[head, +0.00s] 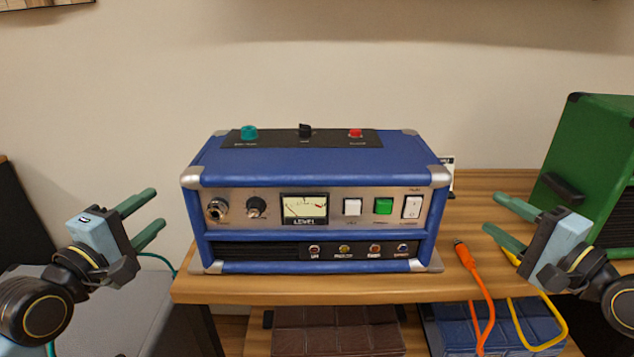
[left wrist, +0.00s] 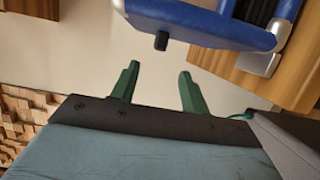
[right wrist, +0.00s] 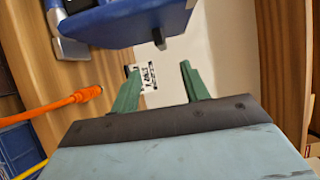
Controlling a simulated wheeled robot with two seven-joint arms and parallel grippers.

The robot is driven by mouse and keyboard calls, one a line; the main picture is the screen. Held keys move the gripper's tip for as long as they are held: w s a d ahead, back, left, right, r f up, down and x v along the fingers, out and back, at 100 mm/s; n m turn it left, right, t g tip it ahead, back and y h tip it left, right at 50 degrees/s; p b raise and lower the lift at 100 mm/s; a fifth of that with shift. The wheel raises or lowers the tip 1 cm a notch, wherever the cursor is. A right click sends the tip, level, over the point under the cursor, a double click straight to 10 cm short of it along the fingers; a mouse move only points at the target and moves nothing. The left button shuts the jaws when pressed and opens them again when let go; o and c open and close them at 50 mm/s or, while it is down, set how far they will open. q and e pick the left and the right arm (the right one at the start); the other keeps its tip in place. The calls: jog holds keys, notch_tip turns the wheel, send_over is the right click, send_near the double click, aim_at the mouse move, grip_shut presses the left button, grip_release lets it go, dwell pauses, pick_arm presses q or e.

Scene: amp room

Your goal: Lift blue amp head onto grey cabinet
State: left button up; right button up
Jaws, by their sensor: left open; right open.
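The blue amp head (head: 310,165) sits upright on a wooden bench (head: 200,287), its silver control panel facing me. Its left end shows in the left wrist view (left wrist: 200,22), with a small dark peg sticking out. Its right end shows in the right wrist view (right wrist: 130,22), also with a dark peg. My left gripper (head: 152,215) is open and empty, left of the amp head and apart from it. My right gripper (head: 495,214) is open and empty, right of it and apart. A grey top, apparently the grey cabinet (head: 135,310), stands lower at the left, partly hidden by my left arm.
A green amp (head: 590,170) stands on the bench at the right. An orange cable (head: 473,275) and a yellow cable (head: 520,325) hang over the front edge by my right gripper. A teal cable (head: 160,258) runs at the left. Brown (head: 335,335) and blue (head: 500,330) cases sit below.

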pick_arm(q)
jog(key=x, duration=1.3)
jog(key=shift+d, duration=0.15)
pick_arm(e)
jog(key=x, duration=1.3)
pick_arm(q)
jog(key=shift+c, duration=0.3)
pick_arm(e)
jog(key=shift+c, duration=0.3)
pick_arm(q)
grip_shut()
pick_arm(e)
grip_shut()
pick_arm(q)
jog(key=shift+r, duration=0.35)
pick_arm(e)
jog(key=shift+r, duration=0.35)
